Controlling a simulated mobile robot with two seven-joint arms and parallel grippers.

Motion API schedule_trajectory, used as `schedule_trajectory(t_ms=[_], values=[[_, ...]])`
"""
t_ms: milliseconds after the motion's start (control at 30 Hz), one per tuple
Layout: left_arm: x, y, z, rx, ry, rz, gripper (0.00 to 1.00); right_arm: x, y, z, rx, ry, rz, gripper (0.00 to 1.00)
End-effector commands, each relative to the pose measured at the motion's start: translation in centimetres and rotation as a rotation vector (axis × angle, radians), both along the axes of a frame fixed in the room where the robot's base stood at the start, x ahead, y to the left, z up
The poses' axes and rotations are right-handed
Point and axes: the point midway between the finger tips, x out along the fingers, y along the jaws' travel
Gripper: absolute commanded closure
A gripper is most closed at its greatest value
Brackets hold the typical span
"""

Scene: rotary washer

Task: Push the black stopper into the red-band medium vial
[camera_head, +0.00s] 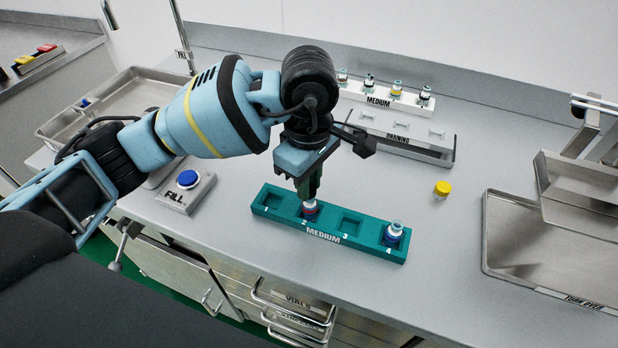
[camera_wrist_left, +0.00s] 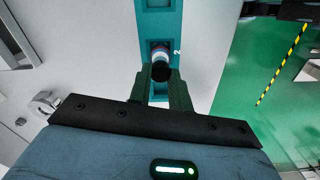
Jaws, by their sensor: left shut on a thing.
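The red-band medium vial (camera_head: 310,211) stands in slot 2 of the teal MEDIUM rack (camera_head: 350,226). Its top is hidden by my left gripper (camera_head: 309,194) in the head view, which points straight down over it. In the left wrist view the black stopper (camera_wrist_left: 161,72) shows between the fingertips of my left gripper (camera_wrist_left: 160,82), which is shut on it. The pale vial with its red band (camera_wrist_left: 160,50) lies right beyond the stopper. I cannot tell how deep the stopper sits in the neck. My right gripper is not in view.
Another vial (camera_head: 393,234) with a blue band stands in slot 4; slots 1 and 3 are empty. A blue FILL button (camera_head: 188,179) is left of the rack. White racks (camera_head: 385,100) stand behind; a metal tray (camera_head: 545,245) lies right.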

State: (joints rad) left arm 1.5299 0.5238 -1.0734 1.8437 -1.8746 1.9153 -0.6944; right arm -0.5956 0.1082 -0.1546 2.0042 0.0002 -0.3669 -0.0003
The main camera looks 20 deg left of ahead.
Motion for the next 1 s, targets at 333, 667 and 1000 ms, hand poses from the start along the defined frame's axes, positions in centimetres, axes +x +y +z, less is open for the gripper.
schedule_trajectory(t_ms=[333,667,1000], values=[[0.0,0.01,-0.4,0.0,0.0,0.0,1.0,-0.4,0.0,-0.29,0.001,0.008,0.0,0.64],[0.0,0.01,-0.54,0.0,0.0,0.0,1.0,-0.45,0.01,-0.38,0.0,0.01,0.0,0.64],[-0.01,0.02,-0.82,0.0,0.001,0.0,1.0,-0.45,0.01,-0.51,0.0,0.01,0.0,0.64]])
